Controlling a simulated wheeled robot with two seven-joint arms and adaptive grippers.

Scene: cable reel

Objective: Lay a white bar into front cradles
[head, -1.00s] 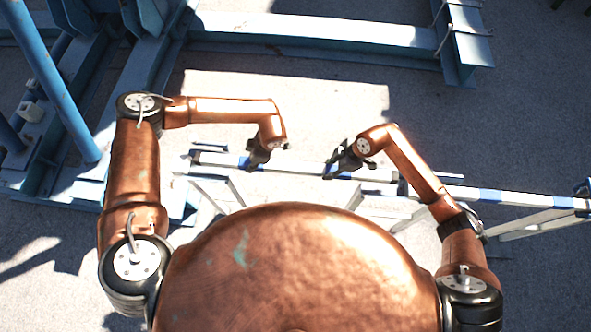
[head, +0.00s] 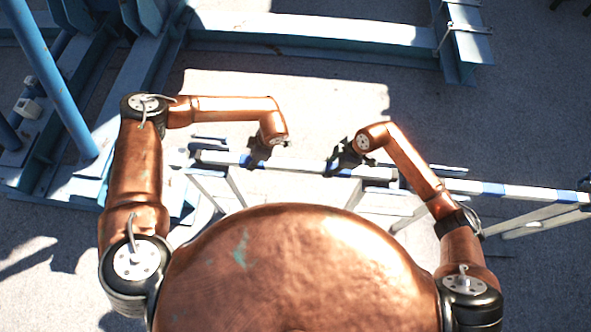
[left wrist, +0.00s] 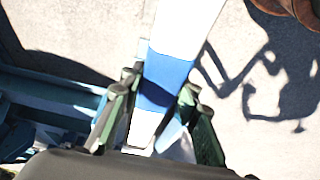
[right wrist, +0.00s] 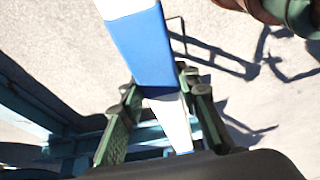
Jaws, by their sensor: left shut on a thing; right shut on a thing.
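A long white bar with blue bands (head: 305,165) runs left to right in front of my body in the head view. My left gripper (head: 259,154) is shut on it left of the middle; the left wrist view shows the jaws (left wrist: 157,105) around the bar at a blue band (left wrist: 166,78). My right gripper (head: 341,163) is shut on it farther right; the right wrist view shows the jaws (right wrist: 161,100) on either side of the bar by a blue band (right wrist: 140,48). I cannot make out the front cradles clearly.
White trestle legs (head: 234,187) show below the bar; I cannot tell whether they touch it. Another white-and-blue bar (head: 520,192) lies on a trestle at right. A blue steel frame (head: 310,35) spans the back, with a slanting blue pole (head: 50,75) at left. Open concrete lies between.

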